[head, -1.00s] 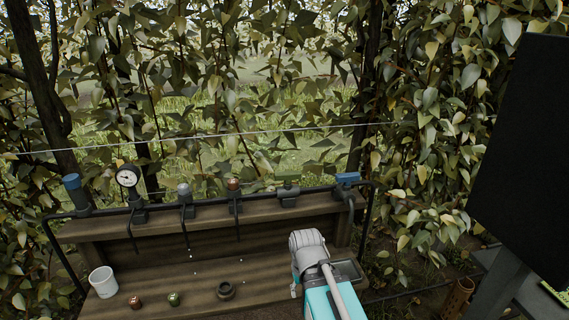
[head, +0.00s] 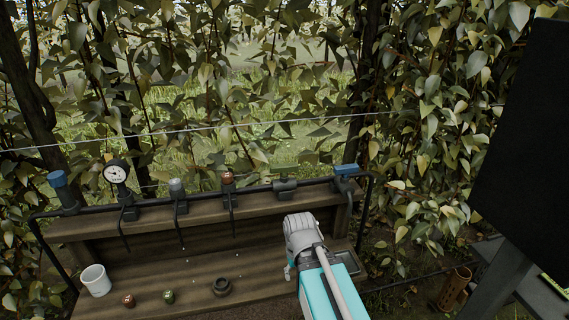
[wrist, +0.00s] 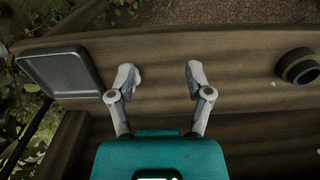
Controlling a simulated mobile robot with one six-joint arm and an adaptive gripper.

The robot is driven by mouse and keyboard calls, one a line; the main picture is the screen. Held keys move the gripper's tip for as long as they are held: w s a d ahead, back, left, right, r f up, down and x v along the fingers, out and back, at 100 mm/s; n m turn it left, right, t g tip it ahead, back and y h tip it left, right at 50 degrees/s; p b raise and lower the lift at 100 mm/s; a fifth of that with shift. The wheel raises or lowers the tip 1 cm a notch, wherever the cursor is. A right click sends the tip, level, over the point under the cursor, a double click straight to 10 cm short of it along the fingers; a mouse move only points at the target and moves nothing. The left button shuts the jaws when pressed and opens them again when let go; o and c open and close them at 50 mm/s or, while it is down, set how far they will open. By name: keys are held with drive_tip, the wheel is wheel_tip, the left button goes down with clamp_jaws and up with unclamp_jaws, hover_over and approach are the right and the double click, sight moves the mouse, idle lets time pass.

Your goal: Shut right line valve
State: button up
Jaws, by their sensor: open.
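The right line valve, with a blue handle (head: 346,169), sits at the right end of the dark pipe (head: 258,187) along the top of the wooden bench. The handle appears to lie along the pipe. My gripper (wrist: 158,76) is open and empty, its two pale fingers apart above the bench boards in the wrist view. In the head view my wrist covers the fingers, and the arm stands in front of the bench, below and left of the valve. The valve is not in the wrist view.
A left blue-topped valve (head: 58,179), a gauge (head: 116,172) and other fittings line the pipe. On the bench (head: 190,262) stand a white cup (head: 95,281), two small caps and a dark ring (head: 221,287). A grey tray (wrist: 60,72) lies at its right end. A dark panel (head: 525,150) stands right.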

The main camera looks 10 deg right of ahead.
wheel_tip(320, 180, up, 28)
drive_tip(key=w+p, duration=0.2)
drive_tip(key=p, duration=2.5)
wheel_tip(320, 180, up, 13)
drive_tip(key=n+p, duration=1.4)
drive_tip(key=n, duration=0.3)
hover_over(284, 165)
drive_tip(key=shift+r, duration=0.2)
drive_tip(key=shift+f, duration=0.2)
wheel_tip(284, 165, down, 13)
drive_tip(key=b, duration=1.3)
drive_tip(key=shift+f+b, duration=0.2)
drive_tip(key=shift+b, duration=0.2)
clamp_jaws()
